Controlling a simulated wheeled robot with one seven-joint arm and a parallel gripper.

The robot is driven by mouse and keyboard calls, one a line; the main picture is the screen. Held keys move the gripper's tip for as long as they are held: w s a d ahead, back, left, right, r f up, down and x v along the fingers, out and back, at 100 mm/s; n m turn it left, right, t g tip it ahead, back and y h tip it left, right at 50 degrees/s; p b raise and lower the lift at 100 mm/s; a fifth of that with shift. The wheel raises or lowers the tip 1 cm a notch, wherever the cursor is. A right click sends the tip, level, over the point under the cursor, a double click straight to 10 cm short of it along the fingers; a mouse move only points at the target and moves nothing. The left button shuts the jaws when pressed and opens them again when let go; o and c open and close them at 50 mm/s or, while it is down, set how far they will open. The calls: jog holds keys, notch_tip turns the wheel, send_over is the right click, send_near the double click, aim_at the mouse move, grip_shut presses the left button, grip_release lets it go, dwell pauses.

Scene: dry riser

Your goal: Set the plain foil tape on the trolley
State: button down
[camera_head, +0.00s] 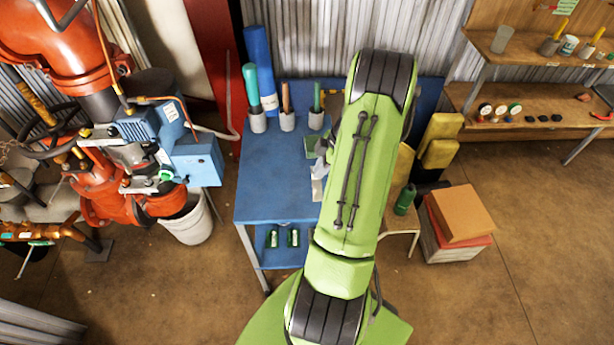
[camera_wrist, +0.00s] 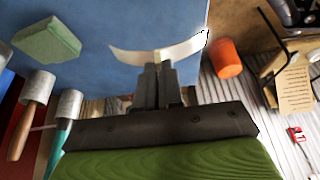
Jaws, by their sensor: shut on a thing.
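The trolley (camera_head: 268,180) is blue, with a flat top and a lower shelf, and stands in the middle of the head view. Its blue top (camera_wrist: 95,15) fills the upper left of the wrist view. My gripper (camera_wrist: 158,68) is shut on a pale, curved band, which looks like the plain foil tape (camera_wrist: 187,48). The band sticks out on both sides of the fingertips. In the head view, a pale piece (camera_head: 317,190) shows over the trolley top beside my arm, which hides most of the gripper. I cannot tell whether the tape touches the top.
A green block (camera_head: 312,146) lies on the trolley top, also in the wrist view (camera_wrist: 48,40). An orange cup (camera_wrist: 228,58) is right of the tape in the wrist view. The trolley's front left is clear.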

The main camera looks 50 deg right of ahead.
notch_tip(320, 180, down, 6)
jog(key=shift+d+f, duration=0.1)
jog(key=shift+f, duration=0.05)
jog(key=c, duration=1.3)
grip_release()
